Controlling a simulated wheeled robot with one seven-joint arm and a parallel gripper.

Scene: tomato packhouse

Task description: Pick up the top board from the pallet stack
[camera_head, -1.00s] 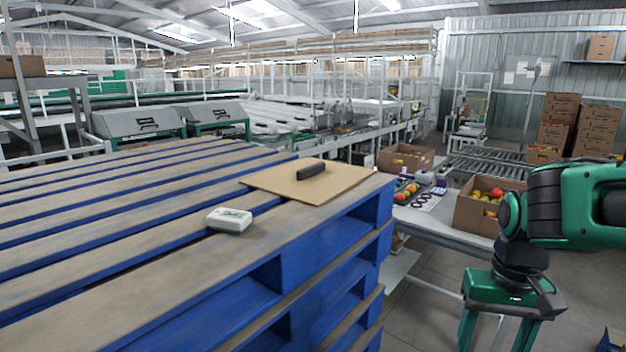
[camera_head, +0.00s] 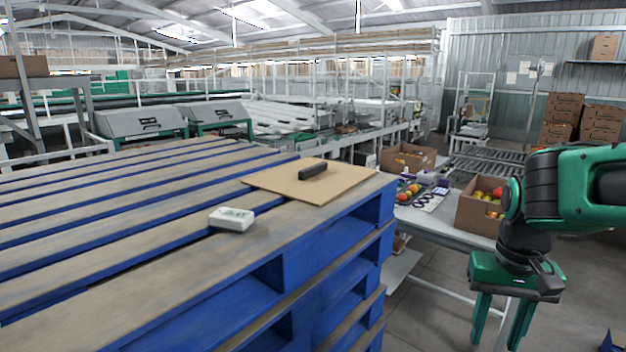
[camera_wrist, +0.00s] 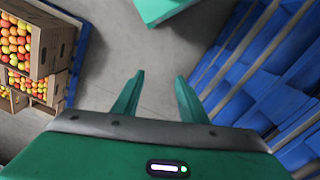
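The pallet stack (camera_head: 290,290) has blue pallets with worn wooden top slats and fills the left and front of the head view. A flat tan board (camera_head: 345,183) lies on its far right corner, with a black bar-shaped object (camera_head: 313,172) on top. My gripper (camera_head: 500,325) hangs to the right of the stack, pointing down, apart from the board. In the wrist view my gripper (camera_wrist: 155,95) is open and empty above the floor. The blue stack side (camera_wrist: 270,75) shows there at the right; the board is not in that view.
A small white box (camera_head: 231,219) sits on the slats left of the board. A table (camera_head: 455,232) behind the stack holds a carton of tomatoes (camera_head: 480,215). Full tomato cartons (camera_wrist: 45,50) stand at the left in the wrist view. Grey floor is clear beneath my gripper.

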